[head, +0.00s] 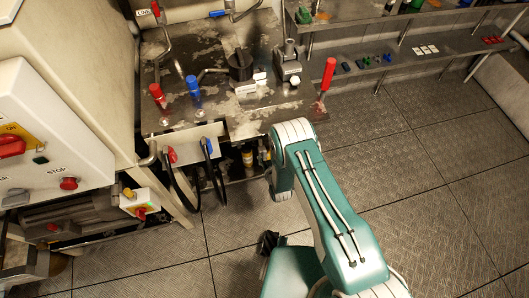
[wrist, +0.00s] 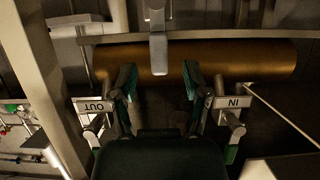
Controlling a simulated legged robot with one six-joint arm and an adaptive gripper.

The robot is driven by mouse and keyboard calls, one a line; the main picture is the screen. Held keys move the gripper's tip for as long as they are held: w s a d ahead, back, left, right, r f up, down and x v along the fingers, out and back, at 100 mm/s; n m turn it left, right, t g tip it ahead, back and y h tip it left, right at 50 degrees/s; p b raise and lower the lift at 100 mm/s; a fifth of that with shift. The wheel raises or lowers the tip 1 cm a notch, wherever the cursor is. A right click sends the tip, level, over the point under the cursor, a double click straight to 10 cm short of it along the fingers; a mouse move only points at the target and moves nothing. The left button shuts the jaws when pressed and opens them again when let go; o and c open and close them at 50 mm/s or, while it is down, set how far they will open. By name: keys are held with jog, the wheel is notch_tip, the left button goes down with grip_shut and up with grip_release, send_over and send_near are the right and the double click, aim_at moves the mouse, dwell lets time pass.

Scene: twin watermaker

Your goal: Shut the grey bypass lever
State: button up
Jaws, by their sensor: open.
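In the wrist view a grey lever (wrist: 158,50) hangs down at the top centre, in front of a brown cylinder. I take it for the bypass lever. My gripper (wrist: 159,72) is open, with one dark-and-teal finger on each side of the lever's lower end. Gaps show between the lever and both fingers; the depth between them is hard to judge. In the head view my arm bends down at the bench's front edge, and I cannot make out the gripper or the grey lever there.
The brown cylinder (wrist: 230,60) lies across the wrist view. An OUT label (wrist: 94,106) and an IN label (wrist: 240,102) flank my gripper, with pipe fittings below. In the head view, red (head: 157,93) and blue (head: 193,86) handles stand on the bench. Floor to the right is clear.

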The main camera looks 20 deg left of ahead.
aim_at(265, 154)
jog(key=x, duration=0.2)
jog(key=shift+w+a+f, duration=0.1)
jog(key=shift+w+a, duration=0.05)
jog(key=shift+a, duration=0.1)
jog(key=shift+w+f, duration=0.15)
jog(key=shift+w, duration=0.35)
jog(key=shift+a, duration=0.15)
grip_shut()
